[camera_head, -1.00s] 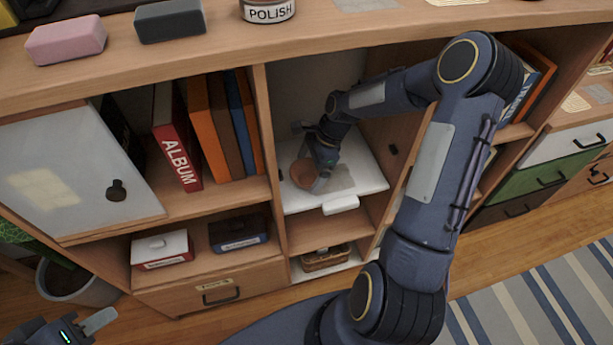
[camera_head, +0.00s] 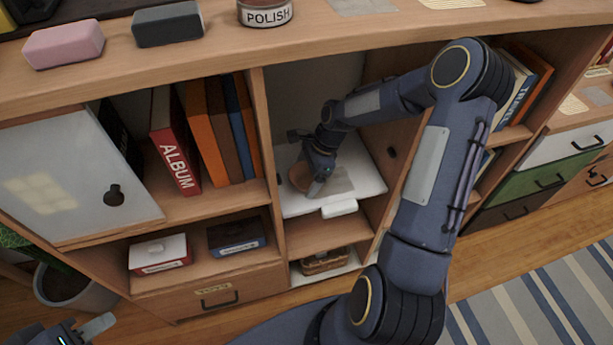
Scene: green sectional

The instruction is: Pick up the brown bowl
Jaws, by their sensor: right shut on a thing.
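My left gripper (camera_head: 88,333) is at the bottom left corner, in front of the cabinet and away from the bowl. Only part of it shows, with one pale finger.
Wooden uprights bound the compartment on both sides, and the cabinet top (camera_head: 330,38) hangs above it. A red album (camera_head: 175,145) and other books stand to the left. A wicker basket (camera_head: 326,261) sits below.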

